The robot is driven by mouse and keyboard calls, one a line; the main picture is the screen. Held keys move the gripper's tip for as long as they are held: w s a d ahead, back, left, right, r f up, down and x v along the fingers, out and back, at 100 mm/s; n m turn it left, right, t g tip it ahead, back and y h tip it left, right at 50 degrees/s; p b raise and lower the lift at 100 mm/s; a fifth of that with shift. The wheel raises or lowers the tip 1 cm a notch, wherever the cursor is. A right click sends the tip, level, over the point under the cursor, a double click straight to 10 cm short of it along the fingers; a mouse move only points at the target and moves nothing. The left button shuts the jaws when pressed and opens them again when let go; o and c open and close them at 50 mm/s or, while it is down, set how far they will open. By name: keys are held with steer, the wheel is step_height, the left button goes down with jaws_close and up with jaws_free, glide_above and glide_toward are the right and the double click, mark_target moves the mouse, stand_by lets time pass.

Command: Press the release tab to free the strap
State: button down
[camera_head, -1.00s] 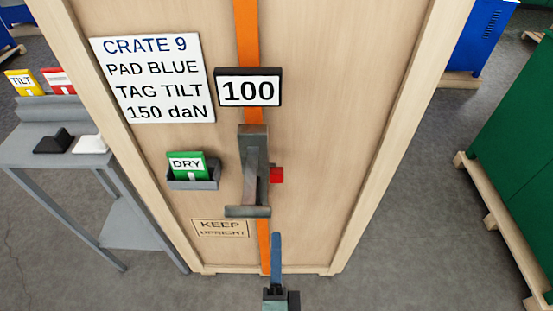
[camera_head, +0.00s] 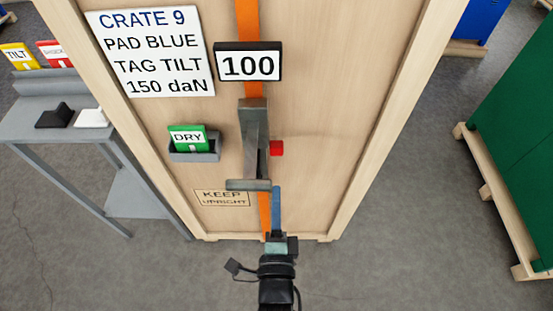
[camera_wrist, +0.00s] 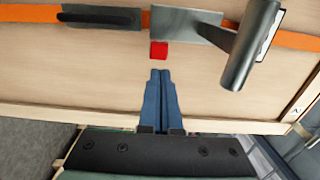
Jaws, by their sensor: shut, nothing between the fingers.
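The red release tab (camera_head: 276,149) sticks out from the right side of the grey tensioner (camera_head: 253,130) on the crate front. In the wrist view the red tab (camera_wrist: 159,51) lies just beyond my fingertips, with a gap in the picture. The orange strap (camera_head: 248,20) runs vertically down the crate, behind the display and through the tensioner. The tensioner's handle (camera_head: 248,184) projects outward at its lower end. My gripper (camera_head: 276,190) is shut and empty, its blue fingers below the tab; the closed fingers also show in the wrist view (camera_wrist: 160,73).
A black-framed display (camera_head: 248,65) reads 100. A white sign (camera_head: 150,55) reads CRATE 9, PAD BLUE, TAG TILT, 150 daN. A green DRY tag (camera_head: 187,138) sits in a holder. A grey side table (camera_head: 60,138) stands left with pads and tags.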

mark_target(277, 152)
steer(key=w+p, duration=0.1)
steer(key=w, duration=0.8)
steer(key=shift+w, duration=0.1)
steer(key=shift+w, duration=0.1)
